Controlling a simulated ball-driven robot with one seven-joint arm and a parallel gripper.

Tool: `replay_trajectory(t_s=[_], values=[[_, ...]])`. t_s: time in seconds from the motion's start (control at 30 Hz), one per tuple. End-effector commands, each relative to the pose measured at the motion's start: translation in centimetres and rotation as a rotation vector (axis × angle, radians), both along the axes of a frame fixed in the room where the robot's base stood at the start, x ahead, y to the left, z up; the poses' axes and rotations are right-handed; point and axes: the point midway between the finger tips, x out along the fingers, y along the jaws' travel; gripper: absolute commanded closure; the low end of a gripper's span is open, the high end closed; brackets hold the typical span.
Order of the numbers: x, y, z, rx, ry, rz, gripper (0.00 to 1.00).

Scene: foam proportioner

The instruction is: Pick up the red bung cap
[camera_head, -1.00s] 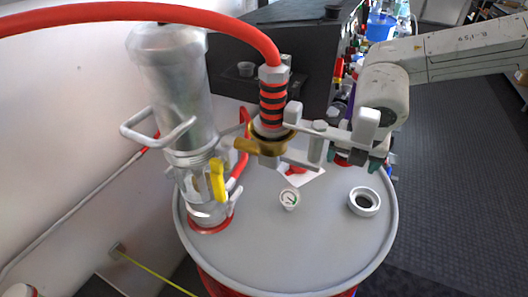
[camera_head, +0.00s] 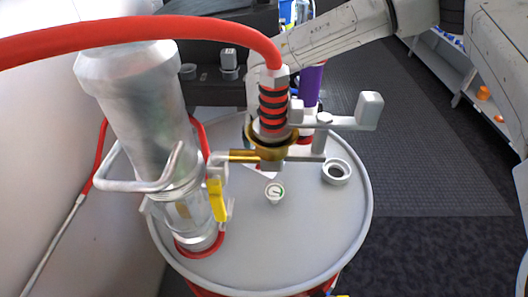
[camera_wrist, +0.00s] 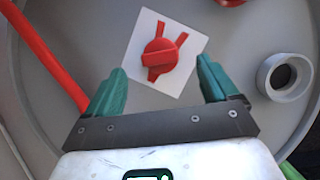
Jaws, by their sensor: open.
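The red bung cap (camera_wrist: 158,54) shows in the wrist view, with a raised bar across its top. It lies on a white square card (camera_wrist: 138,33) on the grey drum lid. My gripper (camera_wrist: 160,72) is open, with one green finger to the lower left and the other to the lower right of the cap. The fingers appear apart from it, and the height gap is unclear. In the head view the hose fitting hides the cap and my gripper; only a corner of the card shows.
On the drum lid (camera_head: 262,255) stand a metal cylinder (camera_head: 140,115) with a yellow lever, a red-and-black hose fitting (camera_head: 272,105), a small gauge (camera_head: 274,192) and an open threaded port (camera_head: 337,171). A red hose runs along the left in the wrist view (camera_wrist: 45,55).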

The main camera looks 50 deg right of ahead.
Motion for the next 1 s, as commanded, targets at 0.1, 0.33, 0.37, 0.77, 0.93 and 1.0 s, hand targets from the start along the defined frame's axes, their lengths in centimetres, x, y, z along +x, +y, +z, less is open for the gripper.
replay_trajectory(t_s=[0.1, 0.33, 0.37, 0.77, 0.93, 1.0], values=[[0.2, -0.1, -0.5, 0.002, 0.001, 0.001, 0.13], [1.2, -1.1, -3.4, 0.002, 0.002, 0.000, 0.13], [1.3, -1.2, -3.7, 0.002, 0.001, 0.000, 0.13], [1.6, -1.6, -5.0, 0.000, 0.000, 0.001, 0.15], [1.6, -1.6, -5.0, 0.000, 0.000, 0.001, 0.31], [1.6, -1.6, -4.9, 0.001, 0.000, 0.001, 0.38]])
